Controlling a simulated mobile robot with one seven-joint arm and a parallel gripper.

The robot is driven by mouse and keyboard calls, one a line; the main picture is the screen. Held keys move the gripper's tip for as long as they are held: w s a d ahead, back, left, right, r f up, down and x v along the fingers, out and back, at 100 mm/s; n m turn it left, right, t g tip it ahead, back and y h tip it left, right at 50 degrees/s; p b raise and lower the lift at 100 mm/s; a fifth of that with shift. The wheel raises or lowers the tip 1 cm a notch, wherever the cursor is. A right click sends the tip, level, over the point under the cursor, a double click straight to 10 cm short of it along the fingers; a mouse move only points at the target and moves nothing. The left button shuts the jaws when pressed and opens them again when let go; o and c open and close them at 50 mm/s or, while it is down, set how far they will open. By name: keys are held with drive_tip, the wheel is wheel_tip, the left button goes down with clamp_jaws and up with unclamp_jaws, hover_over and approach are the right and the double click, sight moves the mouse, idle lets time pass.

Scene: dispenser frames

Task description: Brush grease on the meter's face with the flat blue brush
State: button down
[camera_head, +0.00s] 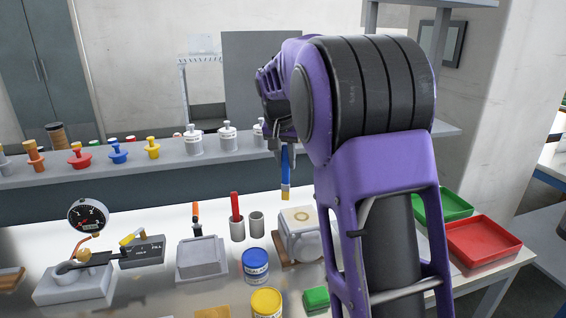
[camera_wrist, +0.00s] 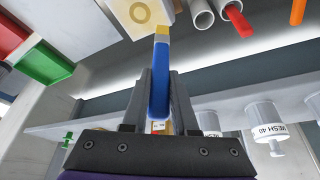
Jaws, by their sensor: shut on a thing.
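My gripper (camera_wrist: 162,82) is shut on the flat blue brush (camera_wrist: 160,70). The brush hangs upright with its tan bristles down, and it also shows in the head view (camera_head: 286,165). The bristle tips are close to the back left edge of a white block with a pale yellow top and a ring mark (camera_head: 301,215); I cannot tell whether they touch. The block also shows in the wrist view (camera_wrist: 138,14). The meter (camera_head: 88,215), with a round black face, stands at the left of the bench, well away from the brush. I cannot identify the grease for certain.
Two grey cups (camera_head: 257,225) stand near the block, one holding a red-handled tool (camera_head: 236,205). A blue tin (camera_head: 256,266) and a yellow tin (camera_head: 267,303) are in front. Green (camera_head: 443,204) and red trays (camera_head: 484,242) lie right. A shelf (camera_head: 60,172) with several bottles runs behind.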

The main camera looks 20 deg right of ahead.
sight(285, 145)
drive_tip(key=shift+r+p, duration=0.35)
drive_tip(key=shift+r, duration=1.15)
drive_tip(key=shift+f, duration=0.1)
